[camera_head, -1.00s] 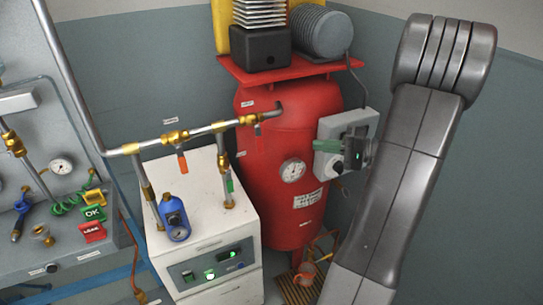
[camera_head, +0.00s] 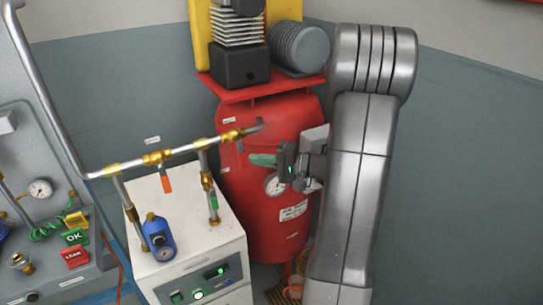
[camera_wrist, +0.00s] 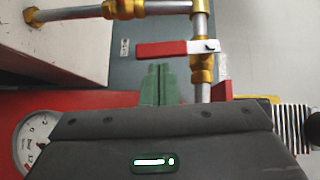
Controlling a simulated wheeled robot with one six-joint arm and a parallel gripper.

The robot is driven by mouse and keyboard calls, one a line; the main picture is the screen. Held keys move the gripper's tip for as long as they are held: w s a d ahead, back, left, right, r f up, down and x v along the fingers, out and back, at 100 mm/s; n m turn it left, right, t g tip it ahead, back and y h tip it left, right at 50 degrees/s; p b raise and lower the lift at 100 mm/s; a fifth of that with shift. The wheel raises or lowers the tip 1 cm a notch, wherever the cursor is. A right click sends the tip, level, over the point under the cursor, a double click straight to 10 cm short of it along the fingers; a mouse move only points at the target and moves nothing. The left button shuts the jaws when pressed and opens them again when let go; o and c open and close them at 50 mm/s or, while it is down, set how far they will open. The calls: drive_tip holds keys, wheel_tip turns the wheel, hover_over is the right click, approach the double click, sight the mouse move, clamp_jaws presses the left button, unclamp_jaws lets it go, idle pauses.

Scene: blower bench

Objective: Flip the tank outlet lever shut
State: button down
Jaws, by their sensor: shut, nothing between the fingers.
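The tank outlet valve (camera_head: 232,135) is a brass fitting on the pipe leaving the red tank (camera_head: 265,220). Its red lever (camera_wrist: 165,50) hangs down in the room, crosswise to the pipe; in the head view it blends into the tank. My gripper (camera_head: 254,160) is shut and empty, its green fingers pointing left in front of the tank, below and right of the valve. In the wrist view my fingertips (camera_wrist: 159,68) are just short of the lever's side, with a small gap that I cannot measure. The lever is fully visible there.
Another valve (camera_head: 157,158) with an orange lever (camera_head: 166,184) is farther left on the pipe. A green lever (camera_head: 214,200) is on the vertical branch above the white cabinet (camera_head: 205,245). The tank gauge (camera_head: 274,185) is partly behind my gripper. A blue regulator (camera_head: 158,235) stands on the cabinet.

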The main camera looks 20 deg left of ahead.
drive_tip(key=shift+s+a, duration=0.1)
drive_tip(key=shift+s, duration=0.05)
drive_tip(key=shift+s+a+f+m+y+b, duration=0.25)
drive_tip(key=shift+s+a+m+y+b, duration=0.2)
drive_tip(key=shift+b, duration=0.5)
drive_tip(key=shift+d, duration=0.1)
